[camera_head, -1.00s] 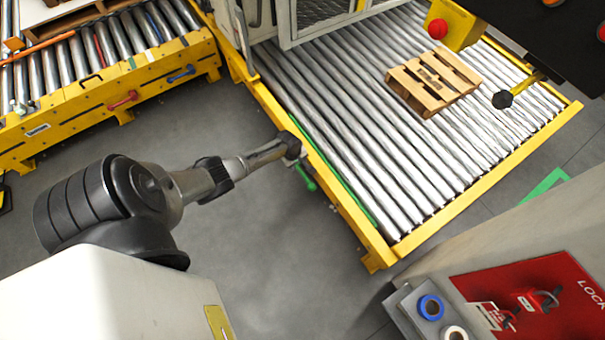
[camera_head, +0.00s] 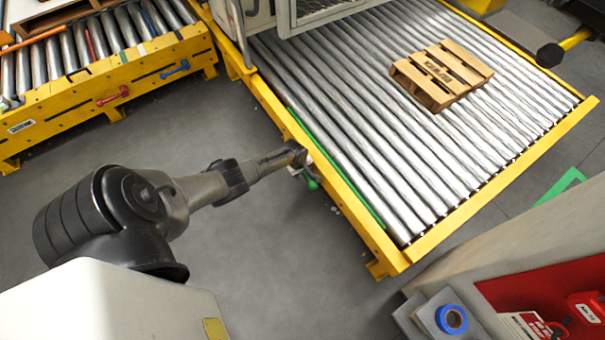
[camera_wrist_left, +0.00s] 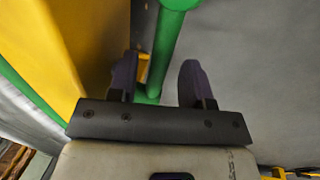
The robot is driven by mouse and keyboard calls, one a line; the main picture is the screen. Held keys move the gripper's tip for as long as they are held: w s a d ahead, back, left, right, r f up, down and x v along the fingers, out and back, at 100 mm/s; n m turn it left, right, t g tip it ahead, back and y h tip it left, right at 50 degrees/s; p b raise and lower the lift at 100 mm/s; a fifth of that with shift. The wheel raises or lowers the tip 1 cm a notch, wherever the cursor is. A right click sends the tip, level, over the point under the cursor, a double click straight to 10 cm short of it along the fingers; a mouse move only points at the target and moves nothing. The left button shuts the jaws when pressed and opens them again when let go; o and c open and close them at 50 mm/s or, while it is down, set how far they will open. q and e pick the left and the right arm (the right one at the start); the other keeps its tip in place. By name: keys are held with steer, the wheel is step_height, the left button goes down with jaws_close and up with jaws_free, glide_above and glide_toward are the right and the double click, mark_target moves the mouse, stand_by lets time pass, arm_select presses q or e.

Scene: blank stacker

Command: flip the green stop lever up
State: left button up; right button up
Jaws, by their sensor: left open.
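The green stop lever (camera_head: 313,184) sticks out low from the near side of the yellow conveyor frame, by the long green strip. In the head view my left gripper (camera_head: 303,172) is at the lever and hides most of it. In the left wrist view the green lever (camera_wrist_left: 167,45) runs between the two dark fingers of my left gripper (camera_wrist_left: 158,78). The fingers are open, one on each side of the lever. A gap shows on the right; I cannot tell whether the left finger touches it. My right gripper is in neither view.
The yellow conveyor frame (camera_head: 358,222) is close beside the gripper. A wooden pallet (camera_head: 441,75) lies on its rollers. Another roller conveyor (camera_head: 105,85) with red and blue handles stands at top left. A cabinet with a red panel is at lower right. Grey floor (camera_head: 270,250) lies open below the arm.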

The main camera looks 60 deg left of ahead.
arm_select(q)
steer(key=shift+f, duration=0.3)
steer(key=shift+w, duration=0.1)
steer(key=shift+c, duration=0.2)
jaws_close()
